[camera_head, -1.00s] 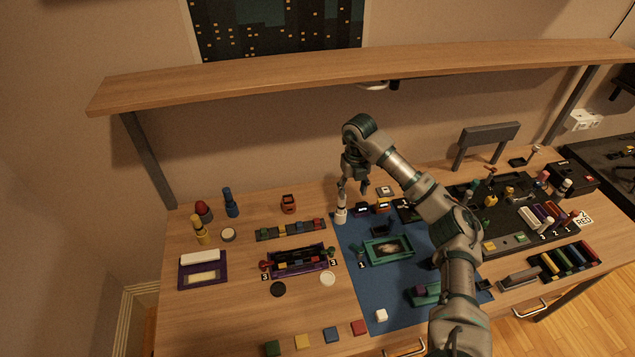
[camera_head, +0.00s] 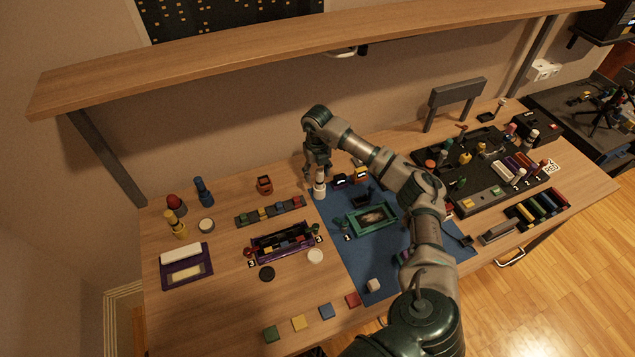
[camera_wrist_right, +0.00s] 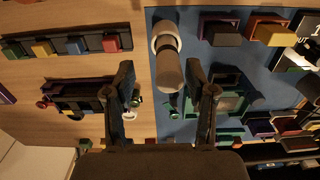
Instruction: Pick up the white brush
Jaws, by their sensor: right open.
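The white brush (camera_head: 319,191) stands upright at the back left edge of the blue mat (camera_head: 345,244). My right gripper (camera_head: 317,172) is above it and pointing down, with its fingers near the brush's top. In the right wrist view, the brush (camera_wrist_right: 168,62) shows end-on as a pale brownish cylinder. There the open right gripper (camera_wrist_right: 161,76) has one finger on each side of the brush's line, with gaps on both sides. I cannot tell how far down the brush the fingers reach. My left gripper is not in view.
Small dark and orange boxes (camera_head: 360,175) stand just right of the brush. A green-framed tray (camera_head: 350,224) lies on the mat. A strip of coloured blocks (camera_head: 246,218) and a purple rack (camera_head: 257,254) lie to the left. A wooden shelf (camera_head: 230,62) overhangs the table's back.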

